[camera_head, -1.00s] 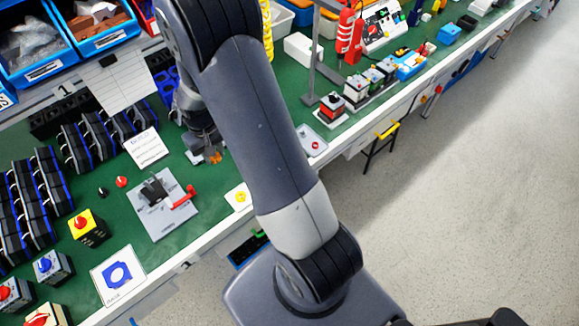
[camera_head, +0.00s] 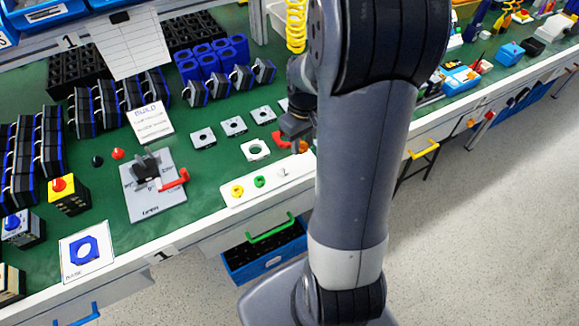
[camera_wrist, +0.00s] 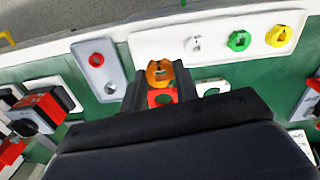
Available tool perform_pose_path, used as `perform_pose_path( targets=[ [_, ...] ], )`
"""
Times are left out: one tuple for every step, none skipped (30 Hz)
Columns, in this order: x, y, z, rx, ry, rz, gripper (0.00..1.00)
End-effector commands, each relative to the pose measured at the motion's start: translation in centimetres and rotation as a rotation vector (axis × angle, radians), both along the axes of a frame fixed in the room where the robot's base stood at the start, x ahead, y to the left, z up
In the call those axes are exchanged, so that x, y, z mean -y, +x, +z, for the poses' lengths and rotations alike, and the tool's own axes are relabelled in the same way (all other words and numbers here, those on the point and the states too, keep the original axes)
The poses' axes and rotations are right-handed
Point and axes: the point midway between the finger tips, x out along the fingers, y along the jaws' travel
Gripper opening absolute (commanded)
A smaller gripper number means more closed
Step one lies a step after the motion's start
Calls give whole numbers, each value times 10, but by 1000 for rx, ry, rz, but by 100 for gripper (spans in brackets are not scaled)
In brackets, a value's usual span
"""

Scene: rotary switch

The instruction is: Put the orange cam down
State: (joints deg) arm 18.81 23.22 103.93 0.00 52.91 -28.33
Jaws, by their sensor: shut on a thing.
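My gripper (camera_head: 297,128) is shut on the orange cam (camera_head: 303,147), which shows below the jaws in the head view. In the wrist view the orange cam (camera_wrist: 160,72) sits at the fingertips, a notched disc with a dark slot. It overlaps the near edge of the white cam tray (camera_wrist: 170,42); I cannot tell its height above it. The tray holds a white cam (camera_wrist: 195,44), a green cam (camera_wrist: 239,40) and a yellow cam (camera_wrist: 278,36). In the head view my arm hides the tray's right end.
A red part (camera_wrist: 162,98) shows between the jaws. A grey plate with a red ring (camera_wrist: 97,59) lies left of the tray in the wrist view. Square plates with holes (camera_head: 234,126) lie behind the tray. A grey fixture (camera_head: 152,188) with a red handle stands left.

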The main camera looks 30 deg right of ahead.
Motion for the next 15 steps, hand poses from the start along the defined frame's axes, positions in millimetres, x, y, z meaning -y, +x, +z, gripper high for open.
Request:
perform_pose_path(
  targets=[
    [0,-1,-11,-4,1,0,2],
    [0,-1,-15,-4,1,0,2],
    [0,0,-21,-3,1,0,2],
    [0,0,-24,-3,0,0,2],
    [0,0,-26,-2,1,0,2],
    [0,0,-29,-1,1,0,2],
    [0,0,-32,-2,1,0,2],
    [0,0,-35,-3,1,0,2],
    [0,0,-41,-3,0,-1,2],
    [-1,-1,-46,-3,1,-1,2],
    [0,0,-50,-4,1,-1,2],
    [0,0,-55,-3,0,-1,2],
    [0,0,-59,-3,0,-1,2],
    [0,0,-62,-2,1,-1,2],
    [0,0,-65,-1,1,-1,2]
  ],
)
